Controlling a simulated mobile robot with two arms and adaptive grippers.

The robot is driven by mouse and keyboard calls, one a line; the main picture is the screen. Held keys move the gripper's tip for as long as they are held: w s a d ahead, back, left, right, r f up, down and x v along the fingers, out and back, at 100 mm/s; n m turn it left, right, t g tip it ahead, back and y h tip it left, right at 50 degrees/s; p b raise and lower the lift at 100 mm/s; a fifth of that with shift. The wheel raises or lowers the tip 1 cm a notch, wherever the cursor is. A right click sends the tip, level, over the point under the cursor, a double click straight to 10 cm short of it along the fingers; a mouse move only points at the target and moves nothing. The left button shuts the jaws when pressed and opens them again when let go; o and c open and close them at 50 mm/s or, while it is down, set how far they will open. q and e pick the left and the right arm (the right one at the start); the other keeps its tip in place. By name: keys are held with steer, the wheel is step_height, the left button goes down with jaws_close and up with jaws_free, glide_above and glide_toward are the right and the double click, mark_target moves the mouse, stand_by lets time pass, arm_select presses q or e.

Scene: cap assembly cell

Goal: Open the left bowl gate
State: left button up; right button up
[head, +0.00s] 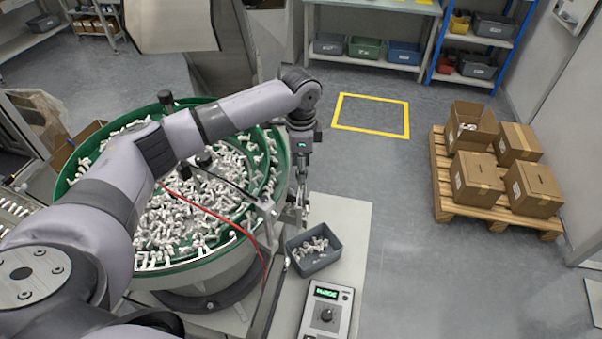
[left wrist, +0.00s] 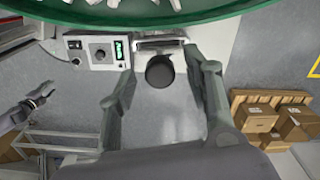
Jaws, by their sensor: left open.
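The large green feeder bowl (head: 66,172), full of small white parts, stands at left in the head view. Its rim (left wrist: 150,17) crosses the top of the left wrist view. My left gripper (head: 302,215) points down beside the bowl's right side. In the left wrist view its two fingers (left wrist: 163,76) are apart. A round black knob (left wrist: 160,70) shows between the fingers, with no clear contact. A pale plate-like part (left wrist: 160,43) shows just beyond the knob. I cannot tell how the gate stands. My right gripper (left wrist: 40,95) is small at the left wrist view's left.
A grey tray of white parts (head: 320,267) and a control box with a dial (head: 344,300) sit on the bench close by. A red cable (head: 232,224) crosses the bowl. A pallet of cartons (head: 440,178) stands at right. The floor between is clear.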

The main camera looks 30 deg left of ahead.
arm_select(q)
step_height(320, 180, up, 9)
steer(key=shift+f, duration=0.1)
stand_by(0.7)
